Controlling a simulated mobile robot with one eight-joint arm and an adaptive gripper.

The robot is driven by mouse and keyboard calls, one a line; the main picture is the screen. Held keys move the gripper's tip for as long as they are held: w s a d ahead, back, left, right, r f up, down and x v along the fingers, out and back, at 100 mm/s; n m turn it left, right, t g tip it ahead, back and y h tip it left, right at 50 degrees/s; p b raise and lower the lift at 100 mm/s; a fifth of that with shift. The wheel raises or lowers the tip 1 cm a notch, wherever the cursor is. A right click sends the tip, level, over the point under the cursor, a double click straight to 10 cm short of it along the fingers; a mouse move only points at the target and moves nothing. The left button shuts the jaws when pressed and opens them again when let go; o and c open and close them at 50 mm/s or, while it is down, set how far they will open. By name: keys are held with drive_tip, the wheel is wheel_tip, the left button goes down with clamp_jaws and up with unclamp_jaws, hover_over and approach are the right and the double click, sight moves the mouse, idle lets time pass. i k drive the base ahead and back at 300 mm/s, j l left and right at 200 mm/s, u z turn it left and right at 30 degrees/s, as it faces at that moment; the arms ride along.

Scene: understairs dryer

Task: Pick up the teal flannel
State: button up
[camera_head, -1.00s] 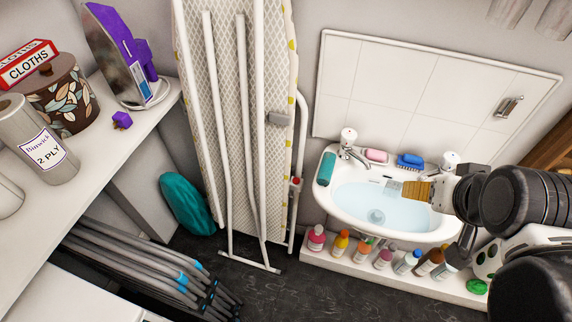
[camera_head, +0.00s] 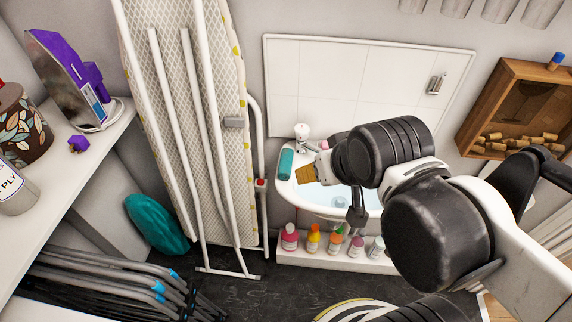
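The teal flannel (camera_head: 286,162) appears as a small rolled teal shape on the left rim of the white sink (camera_head: 284,188), beside the tap. My arm reaches in from the right, and its end (camera_head: 324,166) is over the left part of the sink, just right of the teal roll and apart from it in the picture. A tan-brown, flat-ended piece (camera_head: 306,177) sticks out at the arm's end; I cannot tell whether it is part of my gripper or something held. The finger opening is not clear. My arm hides the sink's right part.
Several bottles (camera_head: 313,238) stand on a white ledge below the sink. An ironing board (camera_head: 190,110) leans to the left. A larger teal oval object (camera_head: 157,224) stands on the floor by folded racks (camera_head: 110,280). A wooden box with corks (camera_head: 515,105) hangs at right.

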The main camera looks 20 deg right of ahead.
sight(285, 163)
drive_tip(key=k+l+z, duration=0.45)
drive_tip(key=k+l, duration=0.15)
drive_tip(key=l, duration=0.15)
drive_tip(key=k+l+z, duration=0.2)
drive_tip(key=l, duration=0.25)
drive_tip(key=k+j, duration=0.05)
